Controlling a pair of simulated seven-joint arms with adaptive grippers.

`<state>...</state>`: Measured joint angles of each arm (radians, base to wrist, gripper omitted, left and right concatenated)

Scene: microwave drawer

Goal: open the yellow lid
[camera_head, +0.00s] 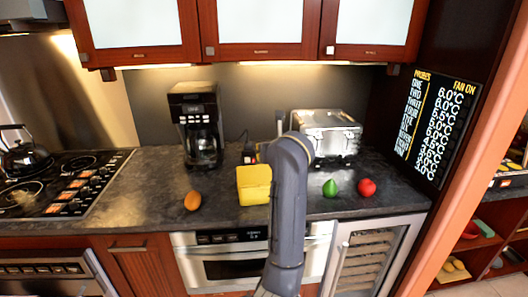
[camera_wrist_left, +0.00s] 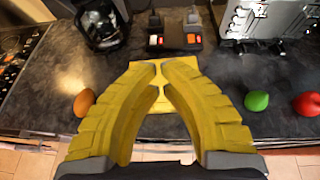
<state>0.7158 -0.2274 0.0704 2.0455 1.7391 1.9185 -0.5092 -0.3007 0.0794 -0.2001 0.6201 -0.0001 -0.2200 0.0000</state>
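A yellow box (camera_head: 254,185) stands near the front edge of the dark counter, in the middle of the head view. A separate lid edge cannot be made out. My left gripper (camera_wrist_left: 160,75) shows in the left wrist view as two ribbed yellow fingers that converge in front of the yellow box (camera_wrist_left: 158,108). Only a narrow gap shows between their tips. Fingers and box share a colour, so I cannot tell whether they touch or hold anything. In the head view my grey arm rises just right of the box, and its gripper cannot be made out. My right gripper is not in view.
An orange fruit (camera_head: 192,200) lies left of the box. A green fruit (camera_head: 330,188) and a red fruit (camera_head: 366,187) lie to the right. A coffee maker (camera_head: 198,125) and a toaster (camera_head: 330,132) stand behind. Bare counter (camera_head: 150,185) lies left of the orange fruit.

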